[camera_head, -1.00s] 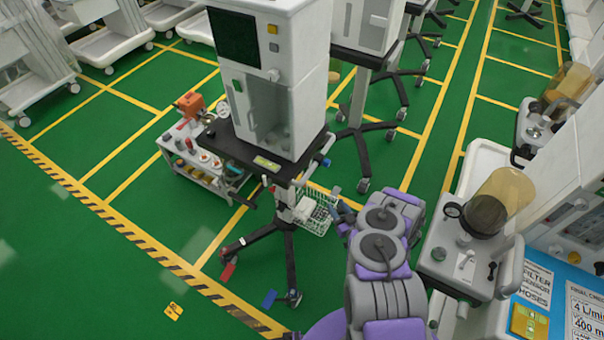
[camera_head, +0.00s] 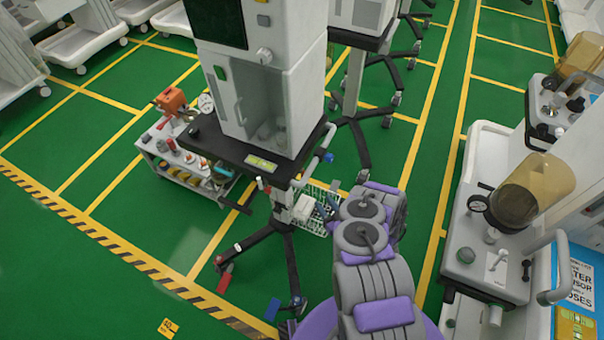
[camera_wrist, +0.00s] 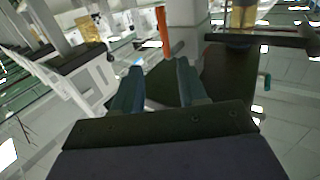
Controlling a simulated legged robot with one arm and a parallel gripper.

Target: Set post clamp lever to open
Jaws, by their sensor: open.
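The cart's post (camera_head: 282,206) stands under the dark table top (camera_head: 268,166) of a tall white machine. Small red and white parts sit at the top of this post, too small to tell the clamp lever's position. In the wrist view an upright orange-red bar (camera_wrist: 163,32) stands beyond the fingers, beside a pale post (camera_wrist: 193,28); I cannot tell for sure that it is the lever. My gripper (camera_wrist: 158,84) is open and empty, its two blue-grey fingers apart and not touching the bar. In the head view my arm mostly hides the gripper, near the wire basket.
A white wire basket (camera_head: 312,214) hangs beside the post. The cart's black legs, with red and blue pedals (camera_head: 272,310), spread below. A low tool trolley (camera_head: 184,166) stands left. A machine with an amber canister (camera_head: 531,190) is close on the right. Green floor is free at lower left.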

